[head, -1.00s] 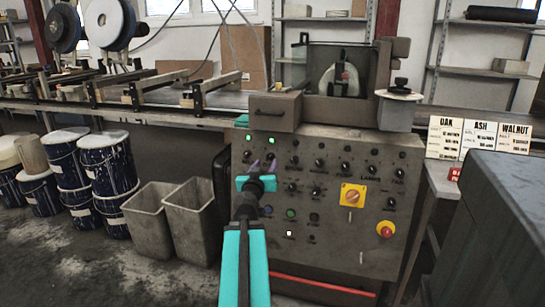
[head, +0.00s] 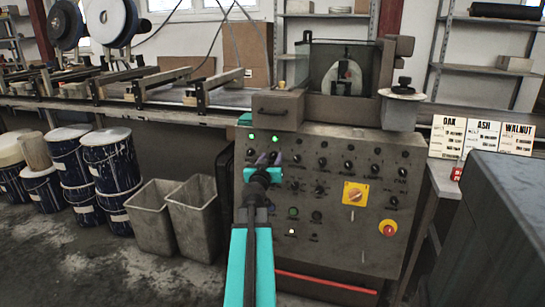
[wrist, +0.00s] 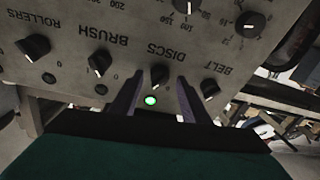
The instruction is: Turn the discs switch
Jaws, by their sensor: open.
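The discs switch (wrist: 160,75) is a black knob with a pale pointer line, beside the printed word DISCS in the wrist view. My gripper (wrist: 159,80) is open, its two grey-purple fingers reaching to either side of this knob. A gap shows on both sides, so neither finger visibly touches it. In the head view my gripper (head: 268,159), with its teal body, is at the upper left of the grey control panel (head: 335,245). There I cannot make out the discs switch behind the fingers.
A lit green lamp (wrist: 151,100) sits between the fingers. Neighbouring knobs are the brush knob (wrist: 99,62) and belt knob (wrist: 209,89). A yellow rotary switch (head: 355,194) and red stop button (head: 388,228) are lower right. Grey bins (head: 195,215) stand left of the panel.

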